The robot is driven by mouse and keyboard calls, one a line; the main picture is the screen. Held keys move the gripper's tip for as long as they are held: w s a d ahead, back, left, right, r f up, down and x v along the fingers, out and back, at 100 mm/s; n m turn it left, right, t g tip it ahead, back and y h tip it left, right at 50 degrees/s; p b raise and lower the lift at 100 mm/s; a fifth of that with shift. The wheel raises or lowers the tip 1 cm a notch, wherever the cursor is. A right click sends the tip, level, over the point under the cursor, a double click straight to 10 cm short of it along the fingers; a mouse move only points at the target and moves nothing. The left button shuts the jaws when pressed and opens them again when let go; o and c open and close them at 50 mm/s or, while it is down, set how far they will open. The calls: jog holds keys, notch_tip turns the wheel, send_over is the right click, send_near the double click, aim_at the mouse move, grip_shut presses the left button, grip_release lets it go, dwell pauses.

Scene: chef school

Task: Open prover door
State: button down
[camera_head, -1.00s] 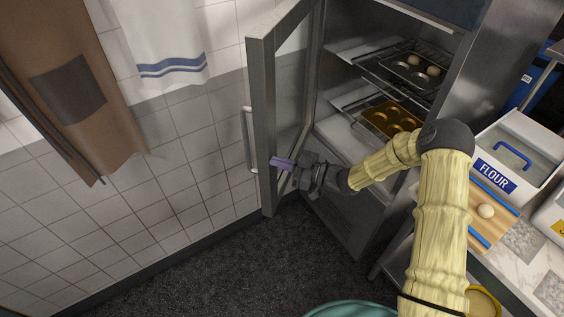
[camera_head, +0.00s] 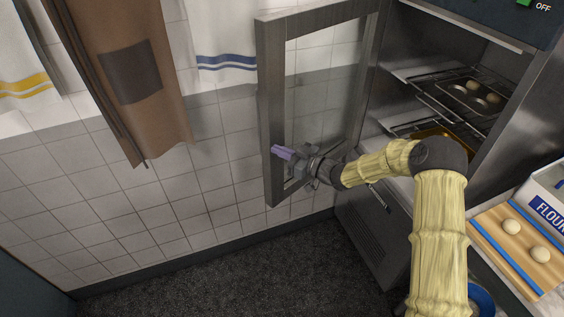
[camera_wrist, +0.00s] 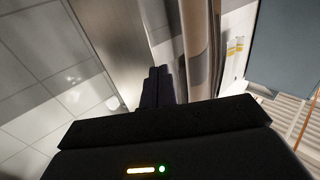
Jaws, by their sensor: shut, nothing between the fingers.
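The prover door (camera_head: 268,110), a metal frame around a glass pane, stands wide open to the left of the prover (camera_head: 428,42). My gripper (camera_head: 282,153) is at the inner side of the door, at its free-edge upright, low down. Its purple fingertips look close to or against the frame; I cannot tell whether they touch. The gripper is shut and empty. In the wrist view its dark fingers (camera_wrist: 158,84) are together, pointing toward a metal upright. The door's outer handle is hidden in the head view.
Inside the prover are racks with a tray of dough balls (camera_head: 473,92) and a golden tin (camera_head: 447,137). A counter with a dough board (camera_head: 515,255) and a flour bin (camera_head: 545,195) is at the right. A brown apron (camera_head: 125,60) hangs on the tiled wall. The dark floor (camera_head: 230,270) is clear.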

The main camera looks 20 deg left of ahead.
jog(key=shift+a, duration=0.1)
dwell(0.3)
jog(key=s+d+b, duration=0.3)
jog(key=s+d, duration=0.5)
jog(key=d, duration=0.3)
jog(key=shift+d, duration=0.3)
jog(key=shift+w, duration=0.15)
